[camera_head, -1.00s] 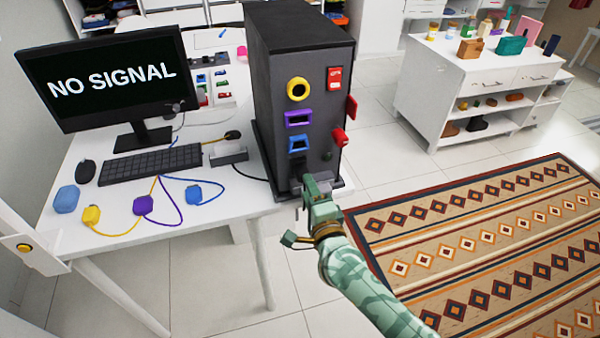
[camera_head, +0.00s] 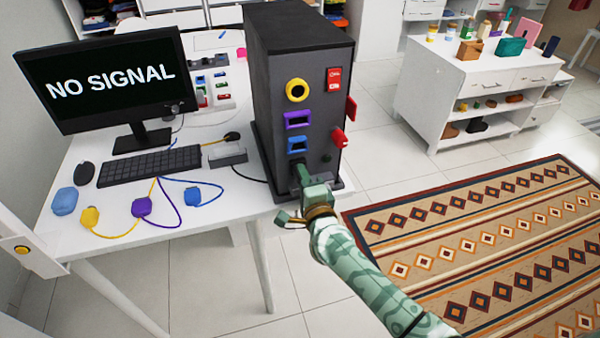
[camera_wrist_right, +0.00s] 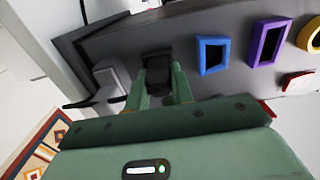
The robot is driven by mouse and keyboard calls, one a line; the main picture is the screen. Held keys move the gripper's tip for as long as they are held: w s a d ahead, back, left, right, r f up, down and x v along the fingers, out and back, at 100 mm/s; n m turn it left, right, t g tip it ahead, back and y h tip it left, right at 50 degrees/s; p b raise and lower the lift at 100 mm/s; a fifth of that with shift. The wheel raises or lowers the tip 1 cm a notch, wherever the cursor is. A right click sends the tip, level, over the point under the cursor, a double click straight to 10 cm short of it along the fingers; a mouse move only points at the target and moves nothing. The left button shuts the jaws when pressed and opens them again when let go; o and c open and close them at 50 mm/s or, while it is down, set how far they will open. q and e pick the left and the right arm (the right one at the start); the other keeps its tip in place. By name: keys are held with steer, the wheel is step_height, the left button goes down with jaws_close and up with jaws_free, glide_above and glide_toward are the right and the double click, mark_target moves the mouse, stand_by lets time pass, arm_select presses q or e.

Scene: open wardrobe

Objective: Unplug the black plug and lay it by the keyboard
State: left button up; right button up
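The black plug (camera_wrist_right: 158,87) sits at a black socket (camera_wrist_right: 157,62) low on the front of the dark computer tower (camera_head: 300,80). My right gripper (camera_wrist_right: 160,80) has its two green fingers on either side of the plug, with no clear gap seen. In the head view my right gripper (camera_head: 303,178) reaches the tower's lower front and hides the plug. The black keyboard (camera_head: 150,166) lies on the white desk, left of the tower and below the monitor (camera_head: 105,80). My left gripper is not in view.
Blue, yellow and purple plugs (camera_head: 141,207) with cords lie in front of the keyboard. A grey block (camera_head: 228,157) sits between keyboard and tower. A mouse (camera_head: 83,174) is left of the keyboard. Yellow, purple and blue sockets (camera_head: 297,144) and red parts line the tower.

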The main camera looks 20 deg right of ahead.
jaws_close()
steer(key=shift+s, duration=0.15)
steer(key=shift+s+p, duration=0.3)
steer(key=shift+s, duration=0.05)
steer(key=shift+s+p, duration=0.35)
steer(key=shift+s, duration=0.45)
stand_by(0.6)
steer(key=shift+s+d+p, duration=0.1)
steer(key=shift+s+p, duration=0.5)
steer(key=shift+s, duration=1.3)
